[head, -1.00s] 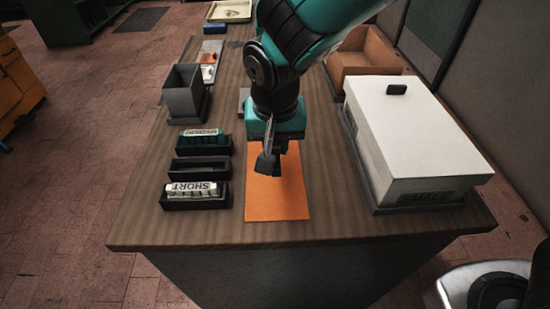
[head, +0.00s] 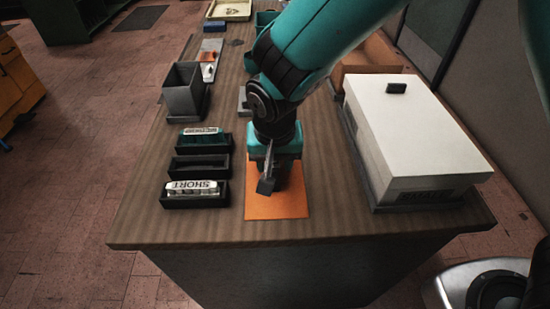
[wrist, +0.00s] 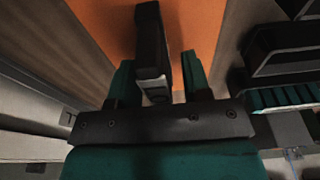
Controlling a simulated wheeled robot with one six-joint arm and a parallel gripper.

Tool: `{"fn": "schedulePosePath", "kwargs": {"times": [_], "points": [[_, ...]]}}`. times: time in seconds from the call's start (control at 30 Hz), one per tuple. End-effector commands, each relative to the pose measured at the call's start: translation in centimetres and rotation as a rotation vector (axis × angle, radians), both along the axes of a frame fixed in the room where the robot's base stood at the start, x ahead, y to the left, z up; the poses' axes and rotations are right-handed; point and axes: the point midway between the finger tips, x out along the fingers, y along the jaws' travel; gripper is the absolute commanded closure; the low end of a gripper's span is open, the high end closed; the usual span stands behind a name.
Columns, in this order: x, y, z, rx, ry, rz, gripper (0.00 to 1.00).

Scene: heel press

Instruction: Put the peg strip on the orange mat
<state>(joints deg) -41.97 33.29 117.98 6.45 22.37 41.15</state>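The orange mat (head: 258,209) lies flat on the brown table, and its orange also fills the middle of the wrist view (wrist: 195,22). My gripper (wrist: 158,75) is low over the mat. A long dark piece (wrist: 149,40) with a pale face, which looks like the peg strip, is between its two teal fingers. It sits close to the left finger, with a thin orange gap on the right. In the head view this dark piece (head: 267,185) shows below my gripper, over the mat. Whether it touches the mat, or is firmly gripped, is not clear.
Three black trays stand left of the mat: the front one (head: 170,203) holds a strip marked SHORT, the middle one (head: 177,175) is empty, the back one (head: 184,149) holds a teal strip. A white-lidded box (head: 400,130) stands right. A grey bin (head: 184,97) is behind the trays.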

Motion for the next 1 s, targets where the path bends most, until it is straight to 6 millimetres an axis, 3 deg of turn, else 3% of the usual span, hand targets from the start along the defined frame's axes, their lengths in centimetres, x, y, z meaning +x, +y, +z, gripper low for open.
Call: {"fn": "schedulePosePath", "kwargs": {"times": [0.33, 0.73, 1.0], "points": [[-0.1, 0.1, 1.3, 0.003, -0.003, 0.0, 0.56], [-1.4, 0.1, 9.5, 0.004, -0.004, 0.001, 0.56], [-1.8, 0.1, 12.1, 0.001, -0.001, 0.0, 0.56]]}}
